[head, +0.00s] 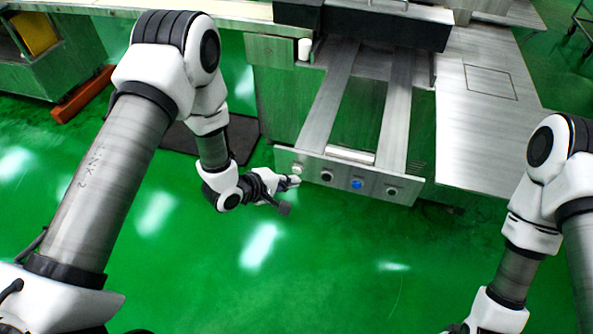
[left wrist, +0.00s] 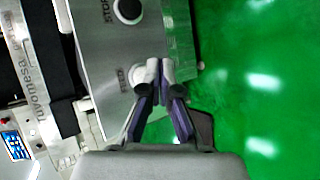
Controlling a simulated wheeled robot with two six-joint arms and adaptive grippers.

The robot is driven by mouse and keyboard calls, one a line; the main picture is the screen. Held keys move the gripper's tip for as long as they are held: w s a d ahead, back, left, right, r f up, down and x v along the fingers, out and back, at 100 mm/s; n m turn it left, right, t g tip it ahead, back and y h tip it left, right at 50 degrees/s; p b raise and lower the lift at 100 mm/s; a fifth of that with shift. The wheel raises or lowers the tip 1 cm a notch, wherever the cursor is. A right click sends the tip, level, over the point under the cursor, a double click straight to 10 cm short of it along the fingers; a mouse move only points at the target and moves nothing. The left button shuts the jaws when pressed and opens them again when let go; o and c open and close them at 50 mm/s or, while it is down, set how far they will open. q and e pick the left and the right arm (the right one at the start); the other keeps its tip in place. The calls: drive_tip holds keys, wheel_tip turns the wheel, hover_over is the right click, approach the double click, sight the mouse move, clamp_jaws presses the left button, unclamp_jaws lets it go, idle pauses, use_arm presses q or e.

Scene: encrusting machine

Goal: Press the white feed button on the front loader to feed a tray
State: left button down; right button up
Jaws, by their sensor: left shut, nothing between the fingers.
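The front loader's metal panel (head: 342,179) carries a row of buttons. The white feed button (head: 297,169) is at its left end, with a dark button (head: 327,176), a blue button (head: 357,184) and another dark button (head: 391,191) to its right. My left gripper (head: 292,182) is shut and empty, with its tips close to the white button. In the left wrist view the closed fingertips (left wrist: 154,72) lie over the panel beside the FEED label and largely hide the button. I cannot tell whether they touch it. My right gripper is out of view.
Two metal rails (head: 398,110) run back from the panel to the machine. A metal table (head: 482,120) stands to the right, and a small white cylinder (head: 304,48) stands behind the panel. The green floor (head: 320,270) in front is clear.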

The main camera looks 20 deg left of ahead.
use_arm(q)
drive_tip(key=shift+w, duration=0.1)
drive_tip(key=shift+w, duration=0.35)
